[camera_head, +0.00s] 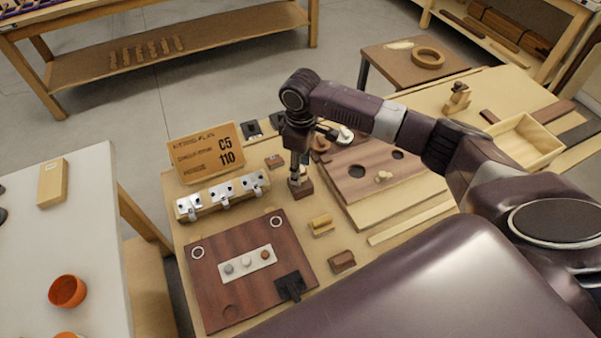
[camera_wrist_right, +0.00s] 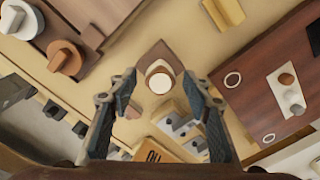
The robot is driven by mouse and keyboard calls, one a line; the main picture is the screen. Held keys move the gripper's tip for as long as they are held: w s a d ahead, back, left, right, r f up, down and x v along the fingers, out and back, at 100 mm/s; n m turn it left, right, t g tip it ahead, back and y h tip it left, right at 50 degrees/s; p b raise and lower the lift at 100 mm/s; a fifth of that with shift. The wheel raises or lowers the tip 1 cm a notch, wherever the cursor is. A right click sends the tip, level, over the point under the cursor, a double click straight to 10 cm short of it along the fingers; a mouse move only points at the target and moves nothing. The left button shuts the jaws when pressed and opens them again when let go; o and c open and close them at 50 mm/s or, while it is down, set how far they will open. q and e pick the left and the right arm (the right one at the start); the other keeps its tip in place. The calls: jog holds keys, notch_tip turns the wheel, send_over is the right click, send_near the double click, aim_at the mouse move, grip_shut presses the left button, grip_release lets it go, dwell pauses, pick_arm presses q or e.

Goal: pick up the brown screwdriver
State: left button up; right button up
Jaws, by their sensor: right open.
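My right gripper (camera_head: 298,168) points down over a small brown block (camera_head: 301,188) on the bench. In the right wrist view its two fingers (camera_wrist_right: 160,85) are apart, one on each side of an upright round piece with a white top (camera_wrist_right: 160,84). That piece stands on the brown block (camera_wrist_right: 158,60). It may be the brown screwdriver seen end-on, but its shaft is hidden, so I cannot tell. In the head view the gripper mostly covers it. My left gripper is out of view.
A sign (camera_head: 207,153) and a rail with silver clamps (camera_head: 222,195) stand left of the gripper. A dark red board (camera_head: 215,290) lies in front. A brown board with holes (camera_head: 375,185) and an open wooden box (camera_head: 522,143) lie right.

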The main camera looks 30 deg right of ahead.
jog(key=shift+f, duration=0.8)
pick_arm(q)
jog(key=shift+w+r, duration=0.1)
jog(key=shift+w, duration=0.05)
pick_arm(e)
jog(key=shift+c, duration=0.5)
jog(key=shift+w, duration=0.1)
jog(key=c, duration=0.9)
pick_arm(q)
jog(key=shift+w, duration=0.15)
pick_arm(e)
jog(key=shift+c, duration=0.2)
jog(key=shift+r, duration=0.1)
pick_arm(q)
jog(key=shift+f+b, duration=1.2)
pick_arm(e)
notch_tip(320, 180, up, 20)
